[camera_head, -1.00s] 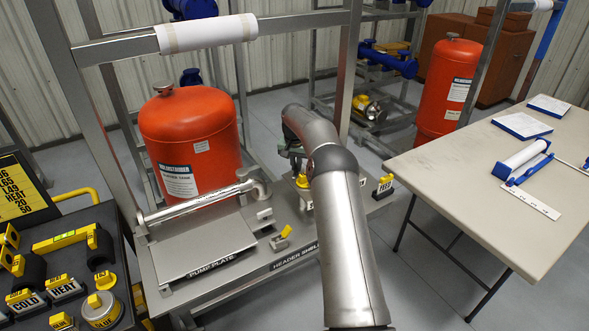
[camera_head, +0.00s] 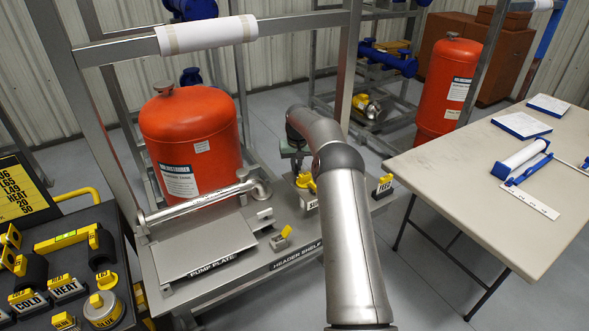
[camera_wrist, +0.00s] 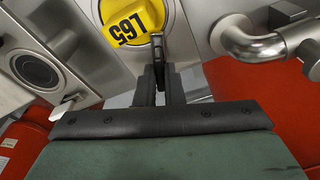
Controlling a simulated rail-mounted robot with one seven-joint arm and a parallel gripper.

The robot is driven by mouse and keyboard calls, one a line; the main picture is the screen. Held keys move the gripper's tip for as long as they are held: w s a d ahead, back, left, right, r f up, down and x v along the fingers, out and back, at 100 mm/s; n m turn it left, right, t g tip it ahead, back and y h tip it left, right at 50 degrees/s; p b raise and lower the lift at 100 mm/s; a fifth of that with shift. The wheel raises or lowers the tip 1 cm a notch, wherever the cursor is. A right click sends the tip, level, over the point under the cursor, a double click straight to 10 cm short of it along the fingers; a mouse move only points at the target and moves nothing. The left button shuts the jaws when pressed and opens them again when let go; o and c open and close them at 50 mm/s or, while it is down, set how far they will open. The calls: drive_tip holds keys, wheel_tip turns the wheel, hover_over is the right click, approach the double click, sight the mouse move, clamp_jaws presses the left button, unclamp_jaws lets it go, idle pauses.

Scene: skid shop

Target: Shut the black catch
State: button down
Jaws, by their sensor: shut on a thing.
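In the wrist view, my gripper (camera_wrist: 160,74) has its two dark fingers close together on a narrow dark upright piece (camera_wrist: 157,46), which I take to be the black catch. It stands beside a yellow round cap (camera_wrist: 130,22) marked L65. Whether the catch lies fully over or stands partly up is not clear. The yellow cap (camera_head: 306,182) shows there beside my arm; the catch cannot be made out.
In the wrist view, a bent metal pipe (camera_wrist: 245,42) is at the right and a round dark port (camera_wrist: 36,70) at the left. In the head view, a red tank (camera_head: 190,140) stands behind the pump plate (camera_head: 205,245). A table (camera_head: 440,165) is at the right.

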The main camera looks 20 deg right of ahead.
drive_tip(key=shift+r+n+p, duration=0.1)
drive_tip(key=shift+n+p, duration=0.3)
drive_tip(key=shift+n, duration=1.3)
drive_tip(key=shift+y, duration=0.3)
drive_tip(key=c, duration=1.5)
unclamp_jaws()
drive_tip(key=shift+n, duration=0.3)
drive_tip(key=shift+c, duration=0.2)
drive_tip(key=shift+r+p, duration=2.15)
drive_tip(key=shift+r, duration=1.3)
